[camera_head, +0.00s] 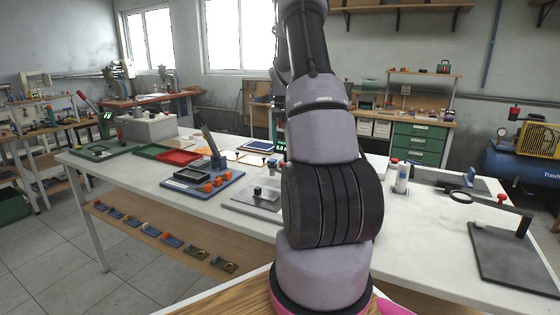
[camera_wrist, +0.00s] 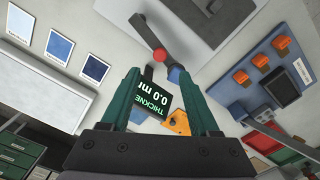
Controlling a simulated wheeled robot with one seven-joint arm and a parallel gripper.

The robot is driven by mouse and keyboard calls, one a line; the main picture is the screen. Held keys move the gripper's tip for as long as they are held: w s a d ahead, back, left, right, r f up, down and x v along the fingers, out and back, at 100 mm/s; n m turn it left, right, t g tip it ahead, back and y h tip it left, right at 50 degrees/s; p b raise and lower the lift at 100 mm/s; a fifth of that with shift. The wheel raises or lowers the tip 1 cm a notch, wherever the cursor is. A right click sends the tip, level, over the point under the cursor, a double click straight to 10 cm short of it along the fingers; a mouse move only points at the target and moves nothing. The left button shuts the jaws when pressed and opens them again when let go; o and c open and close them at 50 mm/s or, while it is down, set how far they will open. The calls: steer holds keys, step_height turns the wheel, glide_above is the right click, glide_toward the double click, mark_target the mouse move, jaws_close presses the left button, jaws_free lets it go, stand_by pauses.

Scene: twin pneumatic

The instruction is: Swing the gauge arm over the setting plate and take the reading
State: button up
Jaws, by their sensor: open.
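My gripper (camera_wrist: 160,76) is open in the wrist view, with its two green fingers apart and nothing gripped. The dark gauge arm (camera_wrist: 143,32) carries a red knob (camera_wrist: 160,55), seen just beyond the fingertips and between them. A blue part sits below the knob. I cannot tell which surface is the setting plate. In the head view my arm hides my gripper.
A blue board (camera_head: 200,196) with orange pieces lies left of the grey plate, with a red tray (camera_head: 180,158) behind. At right stands a dark base (camera_head: 510,265) with a post and a ring-ended arm.

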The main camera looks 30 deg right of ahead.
step_height(320, 180, down, 9)
steer(key=shift+r, duration=0.2)
jaws_close()
stand_by(1.5)
